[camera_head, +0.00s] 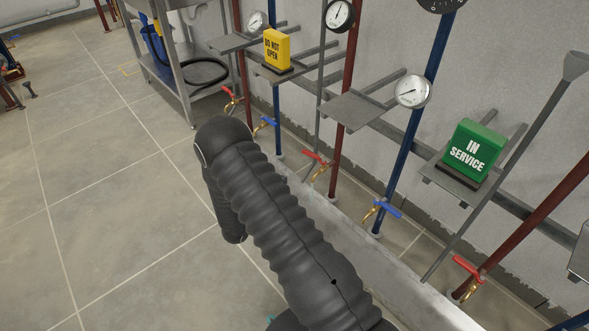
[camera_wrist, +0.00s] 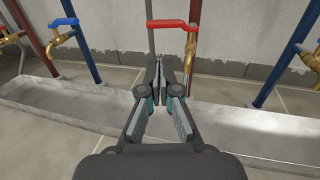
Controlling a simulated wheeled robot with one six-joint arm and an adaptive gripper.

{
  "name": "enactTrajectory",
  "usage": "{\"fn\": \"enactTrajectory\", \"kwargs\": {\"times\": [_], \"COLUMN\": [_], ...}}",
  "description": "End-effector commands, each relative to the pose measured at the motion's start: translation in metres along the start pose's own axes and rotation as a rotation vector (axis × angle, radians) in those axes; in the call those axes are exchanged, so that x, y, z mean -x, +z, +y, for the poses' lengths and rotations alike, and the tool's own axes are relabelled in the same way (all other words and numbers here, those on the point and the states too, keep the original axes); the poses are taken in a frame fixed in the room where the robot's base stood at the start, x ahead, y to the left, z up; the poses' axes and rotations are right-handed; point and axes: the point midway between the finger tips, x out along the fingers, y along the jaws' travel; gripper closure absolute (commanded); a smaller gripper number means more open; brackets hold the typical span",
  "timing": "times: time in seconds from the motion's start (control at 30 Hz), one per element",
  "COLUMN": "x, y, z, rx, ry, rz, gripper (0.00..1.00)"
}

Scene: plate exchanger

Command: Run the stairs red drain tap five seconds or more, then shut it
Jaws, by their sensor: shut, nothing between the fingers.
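In the wrist view, a brass drain tap (camera_wrist: 190,50) with a red lever (camera_wrist: 170,24) stands just beyond my gripper (camera_wrist: 160,68). The lever lies level, pointing left from the tap's top. My gripper is shut and empty, its tips below the lever and beside the tap body; contact cannot be told. No water stream shows. That view has three red-levered taps, left (camera_head: 231,97), middle (camera_head: 318,162) and right (camera_head: 467,270); no stairs show, so I cannot tell which is the stairs tap.
Blue-levered taps (camera_head: 264,127) (camera_head: 381,211) stand between the red ones. Shelves above hold a yellow "DO NOT OPEN" sign (camera_head: 277,50) and a green "IN SERVICE" sign (camera_head: 470,153).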

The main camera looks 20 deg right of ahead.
Motion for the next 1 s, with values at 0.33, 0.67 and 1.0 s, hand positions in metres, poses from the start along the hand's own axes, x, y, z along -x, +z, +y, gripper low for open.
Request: {"fn": "enactTrajectory", "kwargs": {"times": [0.33,0.67,1.0], "x": [-0.057,-0.113,-0.136], "y": [0.0,0.0,0.0], "z": [-0.002,-0.002,-0.001], "rx": [-0.002,-0.002,0.0], "ry": [-0.007,-0.006,-0.003], "rz": [0.0,0.001,0.001], "gripper": [1.0,1.0,1.0]}}
